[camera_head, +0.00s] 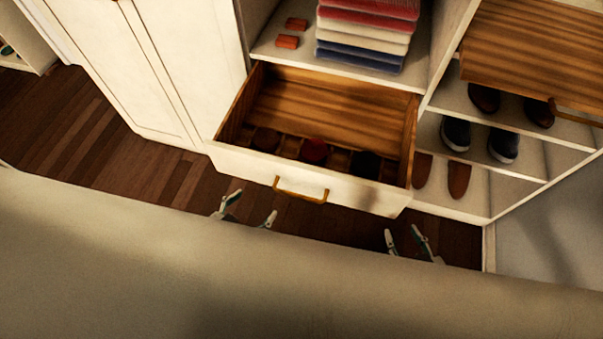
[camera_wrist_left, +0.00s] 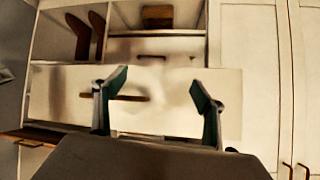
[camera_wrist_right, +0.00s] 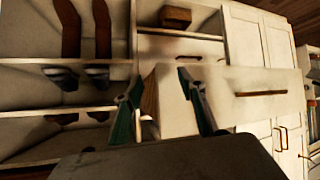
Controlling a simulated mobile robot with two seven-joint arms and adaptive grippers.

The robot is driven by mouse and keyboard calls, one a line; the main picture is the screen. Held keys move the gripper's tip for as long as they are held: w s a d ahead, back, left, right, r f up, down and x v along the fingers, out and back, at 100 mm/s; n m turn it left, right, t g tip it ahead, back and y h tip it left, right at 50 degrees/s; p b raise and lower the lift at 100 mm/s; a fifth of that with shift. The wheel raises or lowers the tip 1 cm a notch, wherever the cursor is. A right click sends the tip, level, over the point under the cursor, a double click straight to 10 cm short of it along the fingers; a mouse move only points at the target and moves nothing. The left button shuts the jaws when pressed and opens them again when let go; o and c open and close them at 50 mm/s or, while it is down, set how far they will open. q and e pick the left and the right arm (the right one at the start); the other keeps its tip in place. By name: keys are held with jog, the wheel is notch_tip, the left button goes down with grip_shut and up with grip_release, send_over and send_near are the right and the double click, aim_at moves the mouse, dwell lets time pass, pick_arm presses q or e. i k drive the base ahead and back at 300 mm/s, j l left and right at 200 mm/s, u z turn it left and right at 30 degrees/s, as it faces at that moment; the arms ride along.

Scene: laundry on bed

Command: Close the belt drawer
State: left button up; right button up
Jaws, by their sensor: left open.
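The belt drawer stands pulled out, with a pale front (camera_head: 350,197), wooden inside and brass handle (camera_head: 301,190). Rolled belts (camera_head: 315,151), dark and red, lie in its front compartments. My left gripper (camera_head: 247,210) is open in front of the drawer front, low and left of the handle. In the left wrist view the drawer front (camera_wrist_left: 175,95) and handle (camera_wrist_left: 130,98) show behind its spread fingers. My right gripper (camera_head: 406,240) is open and empty near the drawer's right front corner. In the right wrist view the drawer's wooden side (camera_wrist_right: 150,98) shows between its fingers. I see no contact.
Folded clothes (camera_head: 365,33) sit on the shelf above. Shoes (camera_head: 456,132) stand on shelves at right, below a wooden panel (camera_head: 535,45) with a handle. Closed white cabinet doors (camera_head: 130,70) are at left. A large beige surface (camera_head: 200,275) fills the foreground and hides my arms.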

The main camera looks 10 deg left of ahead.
aim_at(352, 116)
jog(key=k+l+u, duration=0.1)
jog(key=u, duration=0.4)
jog(key=k+u, duration=0.2)
jog(key=u, duration=0.3)
